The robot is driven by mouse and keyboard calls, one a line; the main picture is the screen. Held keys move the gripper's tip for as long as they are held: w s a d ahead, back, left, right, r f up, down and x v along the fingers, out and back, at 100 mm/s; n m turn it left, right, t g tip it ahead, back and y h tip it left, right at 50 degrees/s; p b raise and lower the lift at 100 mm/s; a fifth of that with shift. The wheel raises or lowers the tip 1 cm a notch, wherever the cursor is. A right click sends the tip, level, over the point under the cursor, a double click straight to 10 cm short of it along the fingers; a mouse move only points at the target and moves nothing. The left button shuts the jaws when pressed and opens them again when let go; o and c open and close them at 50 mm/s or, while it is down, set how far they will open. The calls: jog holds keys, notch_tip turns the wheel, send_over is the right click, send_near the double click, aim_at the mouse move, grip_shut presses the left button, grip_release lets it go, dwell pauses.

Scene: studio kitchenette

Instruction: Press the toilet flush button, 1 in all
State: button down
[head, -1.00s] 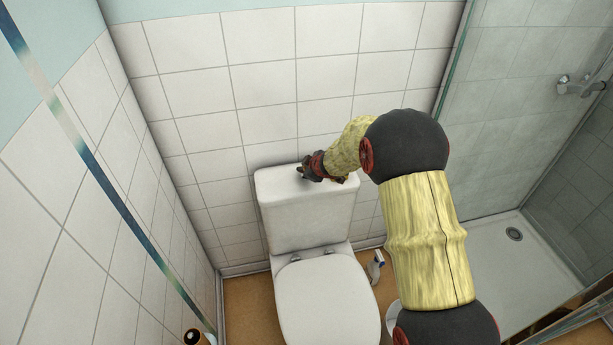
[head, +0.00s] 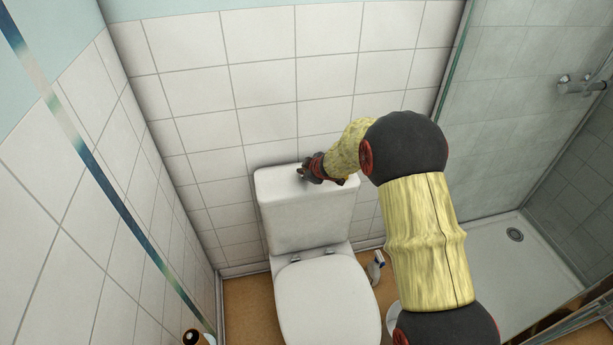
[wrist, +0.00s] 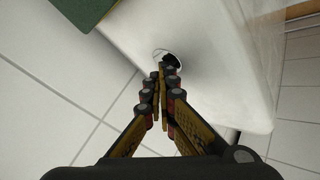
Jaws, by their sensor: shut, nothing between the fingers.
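The white toilet (head: 328,300) stands against the tiled wall with its lid down. Its tank (head: 306,222) has a flat white top, which also shows in the wrist view (wrist: 215,75). The round flush button (wrist: 158,51) is on that top, and only part of its rim shows past my fingers. My gripper (wrist: 168,66) is shut and empty, with its fingertips over the button. I cannot tell whether they touch it or whether it is pushed down. In the head view my gripper (head: 301,172) is at the middle of the tank top and hides the button.
A tiled wall (head: 260,90) is close behind the tank, and another (head: 60,180) is at the left. A glass shower screen and shower tray (head: 505,255) are at the right.

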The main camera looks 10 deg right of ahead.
jog(key=shift+s+f, duration=0.15)
jog(key=shift+f, duration=0.25)
jog(key=shift+r, duration=0.1)
dwell(0.3)
jog(key=shift+r+p, duration=1.05)
jog(key=shift+p, duration=0.05)
notch_tip(320, 180, up, 5)
jog(key=p, duration=0.5)
jog(key=shift+r, duration=0.15)
